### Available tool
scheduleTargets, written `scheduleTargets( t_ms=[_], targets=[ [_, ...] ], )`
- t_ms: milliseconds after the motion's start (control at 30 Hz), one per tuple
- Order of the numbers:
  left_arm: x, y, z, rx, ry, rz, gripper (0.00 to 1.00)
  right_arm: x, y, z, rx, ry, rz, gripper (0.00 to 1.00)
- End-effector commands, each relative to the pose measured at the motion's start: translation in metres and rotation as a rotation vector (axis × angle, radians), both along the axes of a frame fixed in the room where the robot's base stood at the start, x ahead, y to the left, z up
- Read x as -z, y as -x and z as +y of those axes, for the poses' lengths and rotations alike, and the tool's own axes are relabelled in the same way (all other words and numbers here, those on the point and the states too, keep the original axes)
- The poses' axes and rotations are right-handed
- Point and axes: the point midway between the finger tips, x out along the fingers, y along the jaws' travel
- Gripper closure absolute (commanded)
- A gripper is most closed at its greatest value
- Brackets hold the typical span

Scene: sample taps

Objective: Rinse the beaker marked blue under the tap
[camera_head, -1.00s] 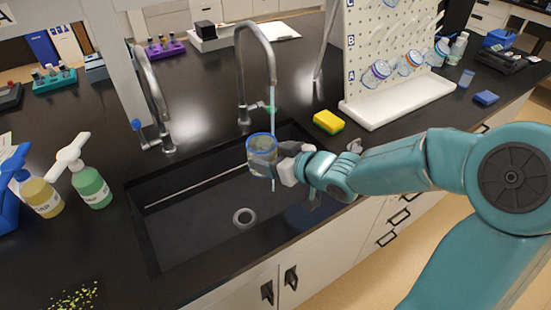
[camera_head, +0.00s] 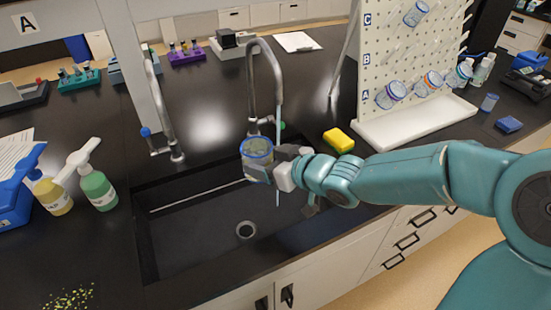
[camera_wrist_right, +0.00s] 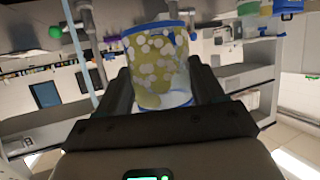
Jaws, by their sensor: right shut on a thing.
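The beaker with the blue rim (camera_head: 257,160) is upright above the sink. My right gripper (camera_head: 279,165) is shut on it from the right. In the right wrist view the beaker (camera_wrist_right: 160,68) sits between the fingers, with a blue band, a yellowish look and many pale spots on its wall. The middle tap (camera_head: 252,95) has a tall curved spout, and a thin stream (camera_head: 278,100) falls from it. The stream runs beside the beaker, at its right in the head view; it also shows at the left in the wrist view (camera_wrist_right: 82,55). My left gripper is out of view.
The dark sink basin (camera_head: 190,238) lies below, with a round drain (camera_head: 245,231). A second tap (camera_head: 163,115) stands at the left. A yellow sponge (camera_head: 338,140) and a pegboard (camera_head: 400,60) with several beakers are at the right. Two soap bottles (camera_head: 98,188) (camera_head: 52,195) stand at the left.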

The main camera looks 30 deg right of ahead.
Motion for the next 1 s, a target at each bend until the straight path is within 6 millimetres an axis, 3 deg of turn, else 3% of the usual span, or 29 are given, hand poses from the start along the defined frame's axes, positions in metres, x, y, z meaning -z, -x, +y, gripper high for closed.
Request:
scheduleTargets(
  t_ms=[533,700,1000],
  targets=[
    [-0.02,0.0,0.0,0.0,0.0,0.0,0.46,0.029,-0.045,-0.056,0.005,-0.001,0.004,0.61],
    [-0.047,0.0,0.0,0.0,0.0,0.0,0.46,0.023,-0.062,-0.076,0.004,-0.001,0.004,0.61],
    [-0.07,0.0,0.0,0.0,0.0,0.0,0.46,0.026,-0.083,-0.098,0.003,-0.002,0.002,0.61]
  ],
)
